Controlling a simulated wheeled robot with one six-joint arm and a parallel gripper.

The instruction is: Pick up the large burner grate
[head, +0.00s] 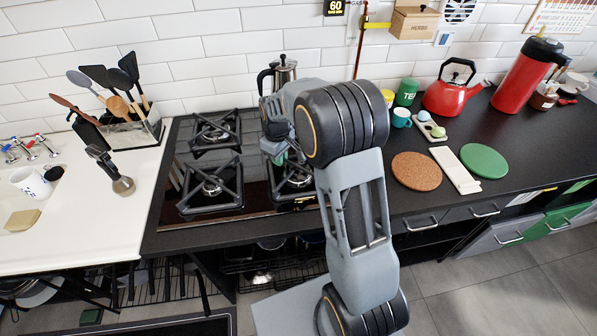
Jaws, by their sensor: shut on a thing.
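The gas hob (253,213) is set into the dark counter. Black burner grates show on it: one at back left (213,130), one at front left (211,187) and one at front right (292,186). My gripper (280,157) is over the right side of the hob, small and partly hidden by my arm. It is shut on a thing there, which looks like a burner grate. My arm hides the jaws' contact and part of the right-hand grates, so I cannot tell whether the held grate is clear of the hob.
A moka pot (279,72) stands behind my gripper. A utensil holder (132,130) is left of the hob on the white counter. To the right are a green tin (406,92), a red kettle (450,97), a cork mat (416,172) and a green mat (484,160).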

